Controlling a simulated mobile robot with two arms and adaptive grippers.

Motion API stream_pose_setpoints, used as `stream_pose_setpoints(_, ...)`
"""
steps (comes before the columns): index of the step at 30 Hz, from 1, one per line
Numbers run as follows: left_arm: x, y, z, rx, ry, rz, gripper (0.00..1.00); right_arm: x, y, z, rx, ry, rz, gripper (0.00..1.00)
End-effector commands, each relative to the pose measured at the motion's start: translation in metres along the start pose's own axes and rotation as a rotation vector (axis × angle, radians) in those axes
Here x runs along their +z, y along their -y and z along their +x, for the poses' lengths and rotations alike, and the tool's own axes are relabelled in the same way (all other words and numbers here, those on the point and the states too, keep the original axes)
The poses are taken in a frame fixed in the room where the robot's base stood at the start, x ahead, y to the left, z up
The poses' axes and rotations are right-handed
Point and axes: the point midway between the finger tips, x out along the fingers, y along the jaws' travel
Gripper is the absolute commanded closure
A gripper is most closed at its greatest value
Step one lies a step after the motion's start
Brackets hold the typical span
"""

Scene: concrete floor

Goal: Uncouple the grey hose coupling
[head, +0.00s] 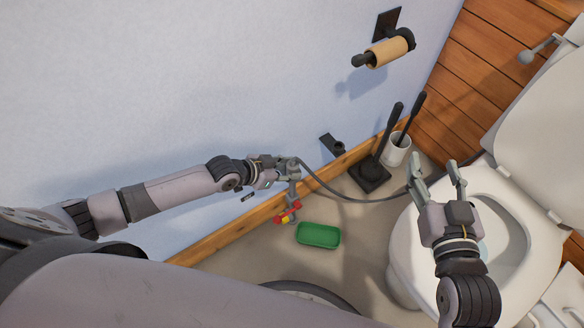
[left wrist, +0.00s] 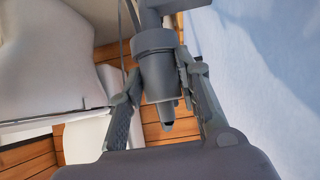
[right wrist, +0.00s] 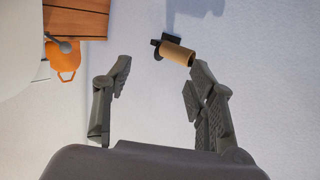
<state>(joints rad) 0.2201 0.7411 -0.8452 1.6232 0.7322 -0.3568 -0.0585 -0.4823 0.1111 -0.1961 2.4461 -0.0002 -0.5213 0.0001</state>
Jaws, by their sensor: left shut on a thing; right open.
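The grey hose coupling (head: 291,163) is by the wall above the wooden skirting; in the left wrist view it is a grey cylinder (left wrist: 155,66) with a narrower end. My left gripper (head: 279,168) is shut on it, with one finger on each side in the left wrist view (left wrist: 165,78). A grey hose (head: 340,193) runs from the coupling to the right, toward the toilet. Whether the coupling's parts are joined is too small to tell. My right gripper (head: 436,182) is open and empty over the toilet; its spread fingers show in the right wrist view (right wrist: 160,70).
The toilet (head: 405,240) fills the right; a paper holder (head: 388,52) is above.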

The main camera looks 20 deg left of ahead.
Motion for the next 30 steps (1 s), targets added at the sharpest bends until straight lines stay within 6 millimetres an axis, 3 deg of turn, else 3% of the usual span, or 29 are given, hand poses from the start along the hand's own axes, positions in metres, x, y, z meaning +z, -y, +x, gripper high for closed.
stream_pose_setpoints(30, -0.002, 0.000, -0.002, 0.001, -0.001, 0.000, 1.00, 0.012, -0.001, -0.002, 0.003, 0.063, 0.000, 0.48)
